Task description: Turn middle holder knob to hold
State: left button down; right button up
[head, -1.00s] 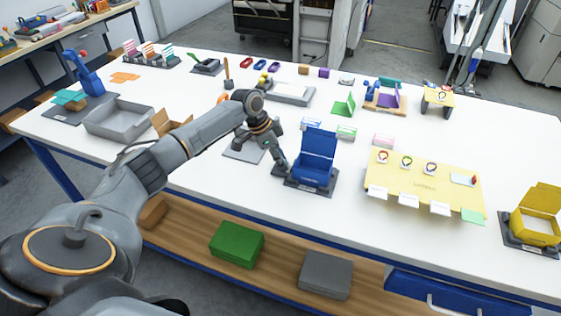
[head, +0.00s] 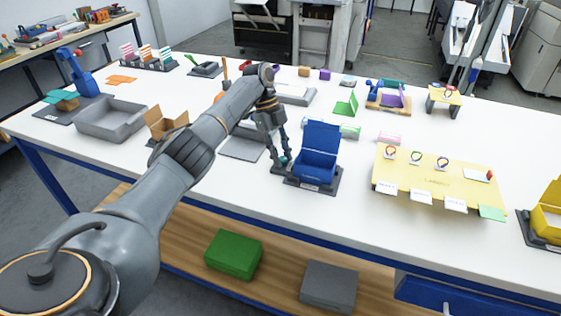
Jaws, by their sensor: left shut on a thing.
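A yellow board (head: 420,178) stands on the right half of the white table. Three small round knob-like pieces with coloured rings stand along its back; the middle one (head: 415,157) looks green, but its setting is too small to read. White labels hang along the board's front edge. My left gripper (head: 280,162) points down just left of the open blue box (head: 316,165), well to the left of the board. My right gripper is not in view.
A grey tray (head: 108,122) and an open cardboard box (head: 166,124) stand on the left. An open yellow box (head: 547,220) is at the right edge. Small coloured items stand at the back. The white table between blue box and board is clear.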

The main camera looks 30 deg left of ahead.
aim_at(282, 157)
pick_arm(q)
jog(key=shift+f+m+g+b, duration=0.15)
jog(key=shift+m+g+b, duration=0.55)
jog(key=shift+m+b, duration=1)
jog(key=shift+d+m+y, duration=0.1)
jog(key=shift+m+y, duration=0.2)
jog(key=c, duration=1.1)
grip_release()
jog(key=shift+w, duration=0.1)
jog(key=shift+r, duration=0.2)
jog(key=shift+r, duration=4.85)
jog(key=shift+r+p, duration=0.1)
jog(key=shift+p, duration=0.25)
